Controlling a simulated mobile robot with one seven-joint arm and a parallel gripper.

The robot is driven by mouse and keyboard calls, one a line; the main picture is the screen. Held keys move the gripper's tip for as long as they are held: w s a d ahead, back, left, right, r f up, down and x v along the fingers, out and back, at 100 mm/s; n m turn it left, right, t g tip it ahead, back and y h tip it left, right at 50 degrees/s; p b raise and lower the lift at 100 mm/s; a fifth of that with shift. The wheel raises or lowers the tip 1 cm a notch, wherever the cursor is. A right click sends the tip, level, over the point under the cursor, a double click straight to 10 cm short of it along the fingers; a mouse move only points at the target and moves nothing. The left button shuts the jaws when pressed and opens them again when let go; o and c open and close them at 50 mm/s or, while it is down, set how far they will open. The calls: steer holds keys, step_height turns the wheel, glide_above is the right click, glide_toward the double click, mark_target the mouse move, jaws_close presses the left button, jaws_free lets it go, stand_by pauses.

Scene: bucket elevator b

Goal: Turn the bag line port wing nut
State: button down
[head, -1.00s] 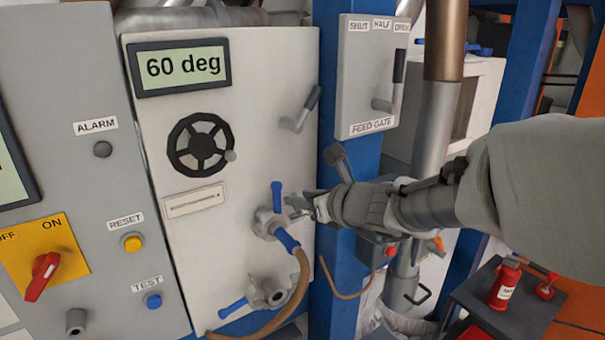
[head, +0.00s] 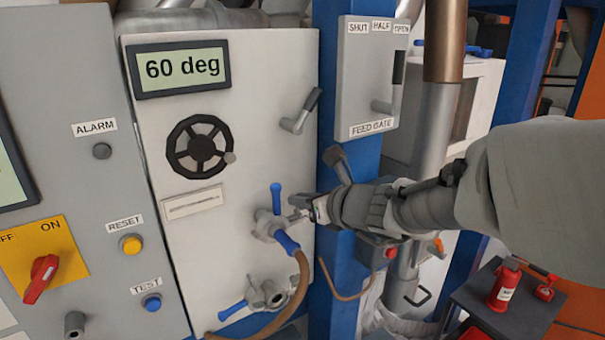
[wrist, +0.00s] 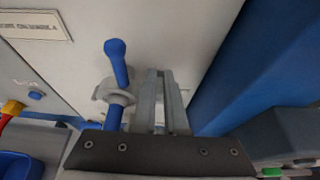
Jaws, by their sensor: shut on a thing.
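The upper port on the white panel has a grey wing nut (head: 264,226), a blue lever (head: 276,198) pointing up and a blue hose end (head: 287,242) with a brown hose. My gripper (head: 296,215) reaches in from the right and is shut at the right side of this nut, on its wing as far as I can see. In the wrist view the fingers (wrist: 160,100) are close together, just right of the grey nut (wrist: 113,92). The gripped wing is mostly hidden by the fingers. No label names this port.
A second port (head: 268,293) with a blue lever sits below. A black handwheel (head: 199,147) and a "60 deg" display (head: 181,68) are above left. A blue post (head: 335,250) stands right of the panel, and the feed gate box (head: 369,75) is above my arm.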

steer(key=shift+r+n+y+p, duration=0.1)
steer(key=shift+n+y+p, duration=0.2)
steer(key=shift+w+d+n+g+y+p, duration=0.1)
steer(key=shift+d+n+g+y+p, duration=0.05)
steer(key=shift+n+g+y+p, duration=0.35)
steer(key=n+g+y+p, duration=0.1)
steer(key=n+g+p, duration=0.1)
steer(key=n+g+y+p, duration=0.1)
steer(key=n+g+p, duration=0.1)
steer(key=g, duration=0.1)
steer(key=n+g+y+p, duration=0.2)
steer(key=n, duration=0.1)
steer(key=shift+w+d, duration=0.2)
steer(key=shift+w, duration=0.15)
steer(key=shift+n+g+p, duration=0.3)
steer(key=shift+g, duration=0.1)
steer(key=c, duration=1)
jaws_free()
steer(key=shift+o, duration=0.2)
